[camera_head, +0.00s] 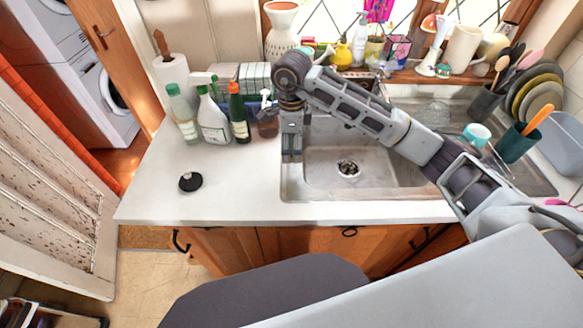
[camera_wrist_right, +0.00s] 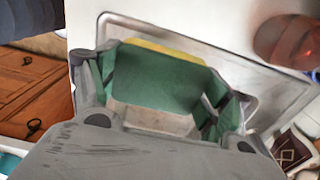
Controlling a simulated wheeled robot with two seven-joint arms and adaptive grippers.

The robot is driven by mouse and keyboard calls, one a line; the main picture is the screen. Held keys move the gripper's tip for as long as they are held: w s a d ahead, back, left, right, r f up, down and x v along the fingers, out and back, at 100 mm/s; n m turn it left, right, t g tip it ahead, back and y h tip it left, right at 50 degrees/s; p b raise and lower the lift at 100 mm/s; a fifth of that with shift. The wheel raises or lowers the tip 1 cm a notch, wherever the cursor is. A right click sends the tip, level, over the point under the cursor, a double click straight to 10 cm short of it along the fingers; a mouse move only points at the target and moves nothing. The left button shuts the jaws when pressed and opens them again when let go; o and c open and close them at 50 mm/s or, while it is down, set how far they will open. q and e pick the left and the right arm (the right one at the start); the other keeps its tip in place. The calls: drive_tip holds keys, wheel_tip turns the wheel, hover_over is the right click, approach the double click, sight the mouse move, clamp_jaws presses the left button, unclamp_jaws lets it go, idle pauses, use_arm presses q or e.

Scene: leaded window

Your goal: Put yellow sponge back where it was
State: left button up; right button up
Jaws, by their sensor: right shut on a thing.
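My right gripper (camera_head: 291,150) points down at the left edge of the sink in the head view. In the right wrist view, its two fingers (camera_wrist_right: 163,92) are closed on the yellow sponge (camera_wrist_right: 165,52), one at each end. The sponge shows a broad green face and a thin yellow edge. It is held above the sink and counter rim. In the head view I cannot make the sponge out at the gripper. My left gripper is not in view.
The sink basin (camera_head: 330,178) lies right of the gripper. Several bottles, including a dark green one (camera_head: 238,115), stand close on its left. A black stopper (camera_head: 190,182) lies on the otherwise clear front-left counter (camera_head: 235,195). Dishes and utensils crowd the right.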

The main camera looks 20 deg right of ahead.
hover_over(292, 172)
drive_tip(key=shift+w+f+p, duration=0.1)
drive_tip(key=shift+f+p, duration=0.3)
drive_tip(key=shift+f, duration=2.35)
drive_tip(key=shift+f+p, duration=0.3)
drive_tip(key=shift+f, duration=1.55)
drive_tip(key=shift+f, duration=0.2)
drive_tip(key=o, duration=0.9)
drive_tip(key=shift+r, duration=0.2)
